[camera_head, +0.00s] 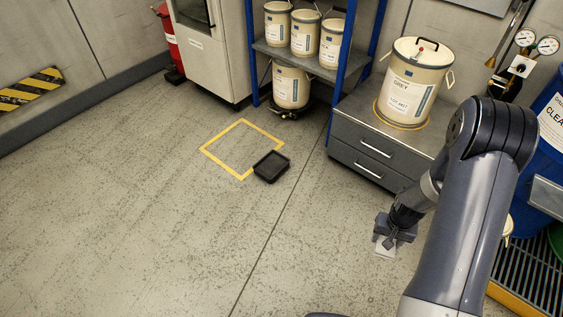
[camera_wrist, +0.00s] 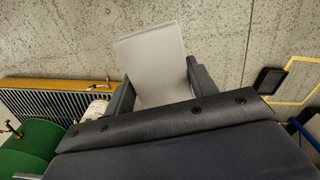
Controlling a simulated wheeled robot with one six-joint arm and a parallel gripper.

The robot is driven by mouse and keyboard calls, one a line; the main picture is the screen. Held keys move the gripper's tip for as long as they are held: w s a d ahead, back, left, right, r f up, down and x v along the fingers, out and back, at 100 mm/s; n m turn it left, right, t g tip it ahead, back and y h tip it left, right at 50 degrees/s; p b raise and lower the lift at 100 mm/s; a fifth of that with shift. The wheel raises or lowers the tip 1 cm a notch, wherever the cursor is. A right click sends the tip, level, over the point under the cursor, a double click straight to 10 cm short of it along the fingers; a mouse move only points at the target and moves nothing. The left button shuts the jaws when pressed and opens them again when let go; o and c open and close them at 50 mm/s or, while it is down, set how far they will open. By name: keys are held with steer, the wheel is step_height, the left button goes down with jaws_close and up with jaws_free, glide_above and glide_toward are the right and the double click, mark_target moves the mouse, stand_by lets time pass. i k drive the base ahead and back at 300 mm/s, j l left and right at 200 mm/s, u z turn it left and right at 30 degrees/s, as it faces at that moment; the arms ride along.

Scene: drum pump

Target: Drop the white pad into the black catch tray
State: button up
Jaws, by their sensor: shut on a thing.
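The black catch tray (camera_head: 271,166) is a small shallow tray on the floor at the near right corner of a yellow outlined square. It also shows at the right of the wrist view (camera_wrist: 269,80). The white pad (camera_head: 385,248) hangs below my gripper (camera_head: 394,232). In the wrist view the flat pale pad (camera_wrist: 155,62) sits between the two fingers of my gripper (camera_wrist: 157,82), which is shut on it. The pad is to the right of the tray and nearer to me in the head view, apart from it.
A grey drawer cabinet (camera_head: 372,146) carrying a cream drum (camera_head: 408,85) stands behind my gripper. A blue rack (camera_head: 337,75) holds cream pails. A yellow-edged grating (camera_head: 530,275) and a blue drum (camera_head: 553,130) are at the right. The floor between gripper and tray is clear.

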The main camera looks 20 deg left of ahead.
mark_target(274, 167)
steer(key=i+u, duration=0.1)
steer(key=u, duration=0.35)
steer(key=i+u, duration=0.15)
steer(key=u, duration=0.3)
steer(key=i+l+u, duration=0.25)
steer(key=i, duration=0.3)
steer(key=i+l+u, duration=0.3)
steer(key=i, duration=0.25)
steer(key=i+l+u, duration=0.25)
steer(key=i+l, duration=0.15)
steer(key=i, duration=0.15)
steer(key=i+l, duration=0.7)
